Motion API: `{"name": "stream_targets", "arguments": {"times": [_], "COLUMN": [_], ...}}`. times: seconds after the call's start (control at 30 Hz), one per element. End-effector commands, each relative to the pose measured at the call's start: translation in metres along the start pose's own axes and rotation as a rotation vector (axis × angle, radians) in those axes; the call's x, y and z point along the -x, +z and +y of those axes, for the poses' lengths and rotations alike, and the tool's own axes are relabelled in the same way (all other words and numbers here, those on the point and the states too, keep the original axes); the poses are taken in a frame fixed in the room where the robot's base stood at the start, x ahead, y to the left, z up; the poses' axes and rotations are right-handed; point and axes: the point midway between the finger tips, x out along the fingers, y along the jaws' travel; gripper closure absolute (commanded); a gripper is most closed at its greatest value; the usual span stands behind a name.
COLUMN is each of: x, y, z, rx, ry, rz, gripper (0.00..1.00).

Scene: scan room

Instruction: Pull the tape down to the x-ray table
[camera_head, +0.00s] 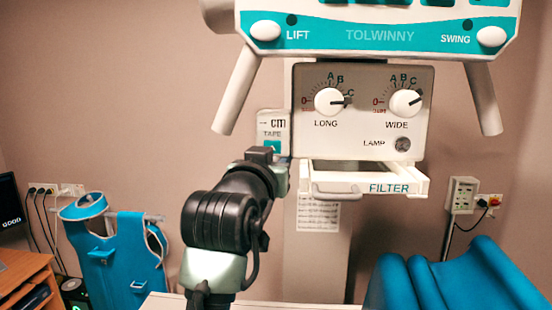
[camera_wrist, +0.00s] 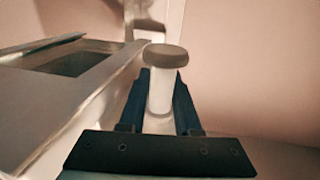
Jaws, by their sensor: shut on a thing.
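The white tape unit (camera_head: 273,125), marked "cm TAPE", is fixed to the left side of the x-ray head's dial panel. My gripper (camera_head: 268,155) is at its lower end, mostly hidden by my wrist. In the wrist view, the fingers of my gripper (camera_wrist: 162,76) stand on either side of a pale upright handle (camera_wrist: 161,95) with a rounded grey-brown cap, and are shut on it. The handle seems to be the tape's pull; no drawn-out tape strip is visible. A pale flat surface, probably the x-ray table (camera_head: 255,304), shows at the bottom edge.
A filter tray (camera_head: 350,187) juts out below the dial panel (camera_head: 363,145), right of my gripper. Two handles (camera_head: 237,90) (camera_head: 483,98) hang from the head. A blue cushion (camera_head: 465,280) is at lower right. A blue apron (camera_head: 125,260) hangs at left.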

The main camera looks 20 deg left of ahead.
Motion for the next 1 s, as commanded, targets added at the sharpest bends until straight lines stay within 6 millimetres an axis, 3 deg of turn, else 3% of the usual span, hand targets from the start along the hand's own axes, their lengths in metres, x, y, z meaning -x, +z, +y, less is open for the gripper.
{"name": "stream_targets", "arguments": {"times": [0.37, 0.57, 0.77, 1.0], "x": [0.0, 0.0, 0.0, 0.0], "y": [0.0, 0.019, 0.069, 0.153], "z": [0.0, 0.0, 0.0, 0.0], "rx": [0.0, 0.0, 0.002, 0.002], "ry": [0.0, 0.0, 0.0, 0.0], "rz": [0.001, -0.001, -0.003, -0.006], "gripper": [1.0, 1.0, 1.0, 1.0]}}
